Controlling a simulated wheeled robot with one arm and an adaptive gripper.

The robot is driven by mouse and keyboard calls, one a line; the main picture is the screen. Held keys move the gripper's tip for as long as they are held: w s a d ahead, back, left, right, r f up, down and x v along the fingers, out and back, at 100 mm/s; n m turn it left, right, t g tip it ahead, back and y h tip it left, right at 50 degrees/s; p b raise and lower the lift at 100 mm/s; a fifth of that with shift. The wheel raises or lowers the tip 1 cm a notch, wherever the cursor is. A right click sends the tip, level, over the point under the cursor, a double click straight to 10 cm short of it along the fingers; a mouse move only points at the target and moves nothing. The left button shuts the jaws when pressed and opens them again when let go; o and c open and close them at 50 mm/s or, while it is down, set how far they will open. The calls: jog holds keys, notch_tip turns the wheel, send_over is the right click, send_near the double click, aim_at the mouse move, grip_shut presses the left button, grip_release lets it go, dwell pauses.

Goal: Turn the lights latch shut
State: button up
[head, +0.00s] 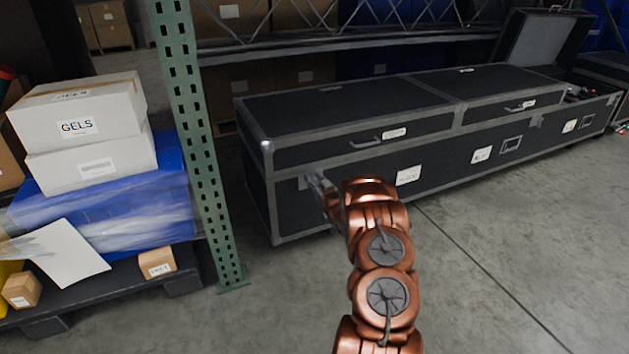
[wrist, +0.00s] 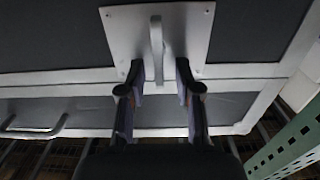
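The latch is a pale metal lever (wrist: 156,40) on a square silver plate (wrist: 123,32), on the front of a long black case (head: 290,155) with grey edging. In the wrist view the lever runs straight up and down the picture, its lower end towards the lid seam. My gripper (wrist: 158,72) is open, one finger on each side of the lever's lower part, with visible gaps. In the head view my gripper (head: 320,182) is at the case's left front and mostly covers the latch.
A green perforated post (head: 190,130) stands left of the case, near my arm. Beyond it, white boxes marked GELS (head: 77,126) sit on a blue-wrapped load. Further right, a case lid (head: 541,40) stands open. The floor in front is clear.

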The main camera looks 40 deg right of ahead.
grip_shut()
dwell(0.3)
